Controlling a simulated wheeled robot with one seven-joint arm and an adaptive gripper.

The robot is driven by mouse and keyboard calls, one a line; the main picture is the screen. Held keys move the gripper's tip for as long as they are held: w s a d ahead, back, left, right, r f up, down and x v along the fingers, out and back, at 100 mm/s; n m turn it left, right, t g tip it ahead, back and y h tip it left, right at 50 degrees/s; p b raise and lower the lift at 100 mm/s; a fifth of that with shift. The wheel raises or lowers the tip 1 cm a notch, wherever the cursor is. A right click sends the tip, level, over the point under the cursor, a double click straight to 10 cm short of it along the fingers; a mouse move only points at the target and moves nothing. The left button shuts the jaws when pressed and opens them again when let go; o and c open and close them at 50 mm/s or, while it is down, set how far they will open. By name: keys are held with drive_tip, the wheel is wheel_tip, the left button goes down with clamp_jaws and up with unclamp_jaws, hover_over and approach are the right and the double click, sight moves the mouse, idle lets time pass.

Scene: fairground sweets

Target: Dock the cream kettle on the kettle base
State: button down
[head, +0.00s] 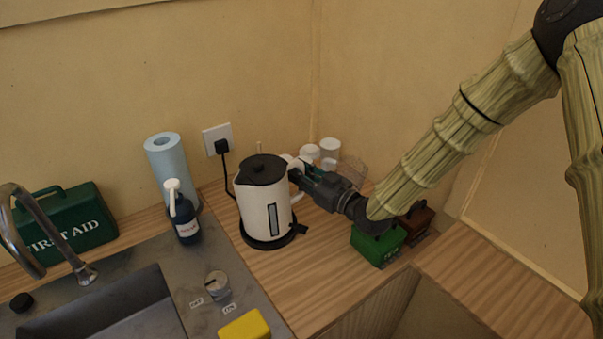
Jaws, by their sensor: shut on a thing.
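The cream kettle (264,213) with a black lid and a dark level window stands near the sink, looking close to upright. Its handle is on the right side, partly hidden by my gripper (299,176), which is shut on it. The black round kettle base (254,242) shows directly under the kettle, its rim visible around the kettle's bottom. I cannot tell whether the kettle rests fully on the base or hovers slightly above it. A black cord runs up behind the kettle to the wall socket (218,139).
A soap bottle (186,226) and blue paper roll (165,163) stand left of the kettle. White-lidded jars (330,149) are behind my gripper. Green (379,245) and brown (416,222) boxes sit below my arm. The sink (105,310) and yellow sponge (245,326) are in front.

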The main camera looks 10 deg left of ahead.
drive_tip(key=shift+f+b, duration=0.35)
drive_tip(key=shift+f, duration=0.1)
drive_tip(key=c, duration=1.6)
unclamp_jaws()
drive_tip(key=shift+c, duration=0.2)
drive_tip(key=shift+s+f, duration=0.1)
drive_tip(key=shift+f, duration=0.05)
drive_tip(key=shift+d, duration=0.1)
